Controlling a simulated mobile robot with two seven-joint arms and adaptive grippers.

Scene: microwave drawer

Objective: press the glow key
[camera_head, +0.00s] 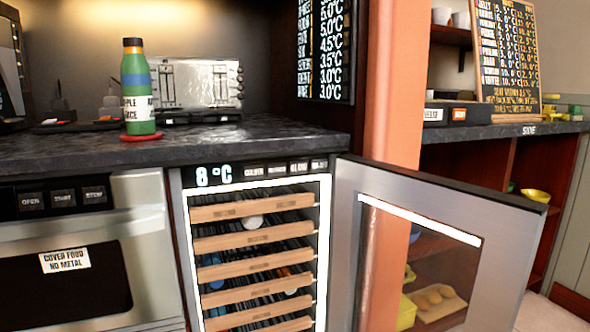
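The glow key (299,167) is a small dark key on the black control strip (235,174) along the top of a wine cooler. It sits third in a row of keys, right of the "8 °C" display (213,176). Its lettering is small and only just readable. The cooler's interior (252,240) is lit around its edge and holds wooden-fronted racks. Its glass door (470,215) is swung open to the right. Neither of my grippers shows in the head view.
A microwave drawer (90,255) with its own keys is left of the cooler. A dark counter (240,142) above carries a green bottle (137,95) and a toaster (200,85). The open door and an orange column (397,85) stand to the right.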

